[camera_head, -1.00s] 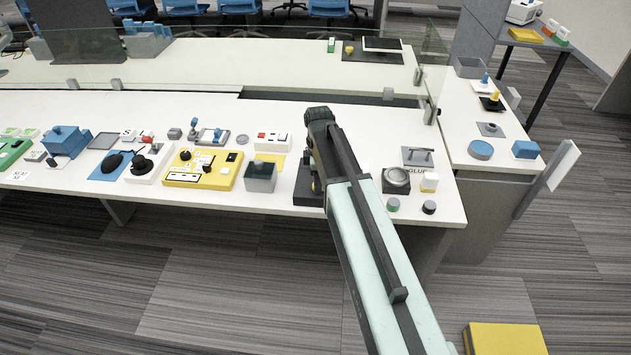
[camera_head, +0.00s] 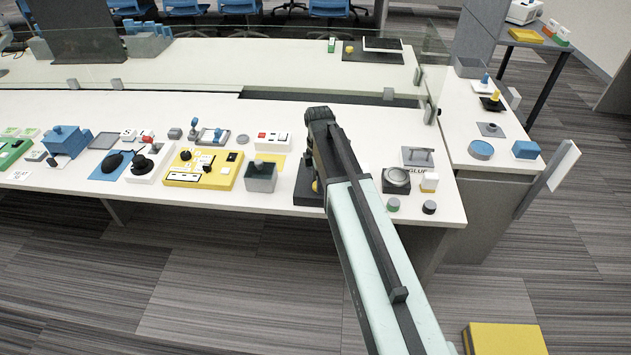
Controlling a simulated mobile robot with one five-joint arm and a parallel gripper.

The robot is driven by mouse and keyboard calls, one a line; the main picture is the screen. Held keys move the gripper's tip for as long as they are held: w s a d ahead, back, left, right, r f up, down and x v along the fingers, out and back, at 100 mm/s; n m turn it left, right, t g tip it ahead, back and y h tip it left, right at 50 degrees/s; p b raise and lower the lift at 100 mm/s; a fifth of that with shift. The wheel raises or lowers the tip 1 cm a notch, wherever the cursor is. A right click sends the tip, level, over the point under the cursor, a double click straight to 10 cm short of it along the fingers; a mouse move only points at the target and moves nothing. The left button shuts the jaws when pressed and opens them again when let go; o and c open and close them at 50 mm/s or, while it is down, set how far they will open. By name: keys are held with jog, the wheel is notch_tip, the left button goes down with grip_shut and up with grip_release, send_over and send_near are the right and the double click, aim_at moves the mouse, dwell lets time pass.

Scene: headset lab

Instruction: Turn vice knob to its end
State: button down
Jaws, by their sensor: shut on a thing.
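My arm reaches from the bottom of the view to the front part of the white table. My gripper (camera_head: 316,178) points down at its far end, over a dark base plate (camera_head: 302,196) that appears to belong to the vice. It is shut on what appears to be the vice knob. The fingertips, the knob and most of the vice are hidden behind my arm. A small yellow bit shows beside the gripper, low on the plate.
The table's front edge is close to the plate.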

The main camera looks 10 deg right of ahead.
jog(key=c, duration=0.9)
grip_release()
jog(key=shift+w+d, duration=0.2)
jog(key=shift+a, duration=0.1)
jog(key=shift+s+r, duration=0.1)
jog(key=shift+r, duration=0.1)
notch_tip(320, 180, up, 8)
jog(key=p, duration=0.8)
jog(key=shift+f, duration=0.2)
jog(key=shift+f, duration=0.15)
